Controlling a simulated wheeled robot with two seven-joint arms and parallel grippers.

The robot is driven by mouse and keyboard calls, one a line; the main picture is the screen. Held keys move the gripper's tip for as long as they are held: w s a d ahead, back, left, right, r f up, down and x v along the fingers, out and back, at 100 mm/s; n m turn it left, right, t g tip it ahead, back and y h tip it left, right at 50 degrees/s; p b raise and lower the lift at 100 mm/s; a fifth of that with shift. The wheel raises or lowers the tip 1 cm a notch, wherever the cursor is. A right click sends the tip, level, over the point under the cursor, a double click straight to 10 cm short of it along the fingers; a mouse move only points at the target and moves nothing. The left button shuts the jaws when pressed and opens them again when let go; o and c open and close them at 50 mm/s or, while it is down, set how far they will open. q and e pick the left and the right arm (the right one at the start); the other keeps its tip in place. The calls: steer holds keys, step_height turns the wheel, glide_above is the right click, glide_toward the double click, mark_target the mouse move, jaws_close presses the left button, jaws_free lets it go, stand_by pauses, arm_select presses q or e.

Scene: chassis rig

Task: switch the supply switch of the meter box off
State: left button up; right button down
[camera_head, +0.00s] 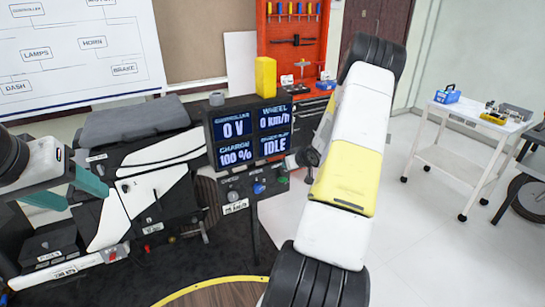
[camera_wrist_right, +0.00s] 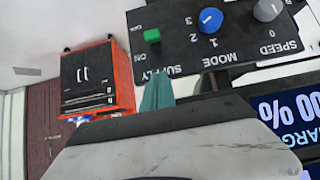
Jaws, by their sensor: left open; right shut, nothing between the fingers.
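The meter box (camera_head: 236,185) stands in the middle of the head view, with knobs below a lit display (camera_head: 250,136) reading 0 V, 0 km/h, 100% and IDLE. Its green supply switch (camera_head: 283,180) also shows in the right wrist view (camera_wrist_right: 152,35), beside the words SUPPLY and ON; I cannot tell which way it is tipped. My right gripper (camera_wrist_right: 157,93) is shut and empty, its teal fingertips near the SUPPLY label, apart from the switch in the picture. My left gripper (camera_head: 87,198) is open and empty at the left, over the black-and-white chassis parts.
A blue mode knob (camera_wrist_right: 210,20) and a grey speed knob (camera_wrist_right: 267,9) sit beside the switch. A yellow block (camera_head: 266,76) stands behind the display. A red tool cabinet (camera_head: 293,35) is at the back; a white cart (camera_head: 455,160) stands right, with clear floor before it.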

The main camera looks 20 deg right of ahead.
mark_target(280, 166)
steer(key=x, duration=0.3)
steer(key=shift+w+a+f, duration=0.1)
steer(key=shift+w+f, duration=0.2)
steer(key=shift+s+f, duration=0.4)
steer(key=shift+f, duration=0.2)
steer(key=shift+s+f, duration=0.35)
steer(key=shift+f, duration=0.2)
steer(key=shift+s+f, duration=0.25)
steer(key=shift+f, duration=0.25)
steer(key=shift+s+f+t, duration=0.15)
steer(key=shift+t, duration=0.15)
